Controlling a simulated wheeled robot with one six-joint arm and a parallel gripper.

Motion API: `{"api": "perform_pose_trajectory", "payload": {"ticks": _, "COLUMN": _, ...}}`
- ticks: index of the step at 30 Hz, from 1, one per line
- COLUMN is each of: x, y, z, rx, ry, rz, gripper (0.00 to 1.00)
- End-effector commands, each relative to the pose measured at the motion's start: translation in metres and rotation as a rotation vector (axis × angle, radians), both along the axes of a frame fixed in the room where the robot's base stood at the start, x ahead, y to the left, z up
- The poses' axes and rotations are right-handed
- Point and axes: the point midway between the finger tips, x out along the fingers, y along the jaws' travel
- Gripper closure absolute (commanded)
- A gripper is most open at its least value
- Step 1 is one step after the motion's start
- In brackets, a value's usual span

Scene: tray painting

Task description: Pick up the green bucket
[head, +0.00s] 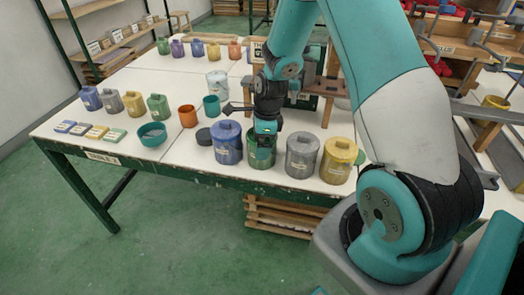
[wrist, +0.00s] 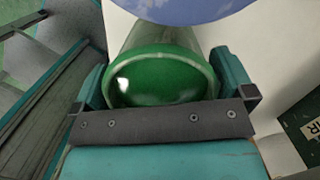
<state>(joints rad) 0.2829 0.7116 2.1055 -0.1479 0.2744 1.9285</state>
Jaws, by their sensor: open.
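The green bucket (head: 262,155) stands upright near the front edge of the white table, between a blue bucket and a grey bucket. My gripper (head: 266,128) is right above its top and hides part of its rim in the head view. In the wrist view the green bucket (wrist: 160,78) shows its round rim and glossy green inside, between the two teal fingers. The fingers are open, one on each side of the rim. I cannot tell whether they touch it.
The blue bucket (head: 227,143) stands close on the left, the grey bucket (head: 302,155) on the right, with a yellow bucket (head: 338,161) beyond it. Small canisters stand farther back.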

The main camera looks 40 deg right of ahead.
Motion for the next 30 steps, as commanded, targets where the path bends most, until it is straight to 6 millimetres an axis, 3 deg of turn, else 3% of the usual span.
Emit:
{"api": "perform_pose_trajectory", "payload": {"ticks": 4, "x": 0.000, "y": 0.000, "z": 0.000, "rx": 0.000, "ry": 0.000, "rz": 0.000, "gripper": 0.02}}
{"api": "perform_pose_trajectory", "payload": {"ticks": 9, "x": 0.000, "y": 0.000, "z": 0.000, "rx": 0.000, "ry": 0.000, "rz": 0.000, "gripper": 0.41}}
{"api": "perform_pose_trajectory", "payload": {"ticks": 11, "x": 0.000, "y": 0.000, "z": 0.001, "rx": 0.000, "ry": -0.001, "rz": 0.000, "gripper": 0.51}}
{"api": "perform_pose_trajectory", "payload": {"ticks": 23, "x": 0.001, "y": 0.000, "z": 0.011, "rx": 0.000, "ry": -0.002, "rz": 0.001, "gripper": 0.51}}
{"api": "perform_pose_trajectory", "payload": {"ticks": 26, "x": 0.001, "y": 0.000, "z": 0.026, "rx": -0.001, "ry": -0.005, "rz": 0.000, "gripper": 0.51}}
{"api": "perform_pose_trajectory", "payload": {"ticks": 30, "x": 0.002, "y": 0.000, "z": 0.063, "rx": -0.002, "ry": -0.010, "rz": 0.001, "gripper": 0.51}}
